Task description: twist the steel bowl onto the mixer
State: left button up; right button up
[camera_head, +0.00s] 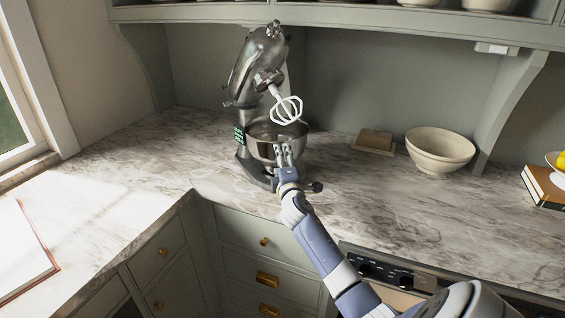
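The steel bowl (262,153) sits upright on the base of the stand mixer (244,75). The mixer's head is tilted up, and its white beater (286,108) hangs in the air above the bowl. My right gripper (283,149) is at the front of the bowl, with its two fingers pointing up over the bowl's front wall. A small gap shows between the fingers. I cannot tell whether they touch or pinch the bowl, and they hide part of its front. My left gripper is not in view.
An open book (22,250) lies at the left. A shelf (340,22) overhangs the back. The marble counter (160,160) is clear left of the mixer.

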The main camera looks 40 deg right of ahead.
aim_at(271, 157)
jog(key=shift+f+b, duration=0.35)
jog(key=shift+b, duration=0.1)
dwell(0.9)
jog(key=shift+w+a+h+b, duration=0.2)
jog(key=shift+h+b, duration=0.1)
jog(key=shift+b, duration=0.1)
jog(key=shift+w+a+m+g+h+b, duration=0.45)
jog(key=shift+a+m+g+h+b, duration=0.25)
jog(key=shift+b, duration=0.55)
jog(key=shift+d, duration=0.1)
jog(key=shift+w+a+f+m+g+h+b, duration=0.1)
jog(key=shift+w+a+m+g+h+b, duration=0.65)
jog(key=shift+b, duration=1.1)
jog(key=shift+m+g+h+b, duration=0.25)
jog(key=shift+g+h+b, duration=0.1)
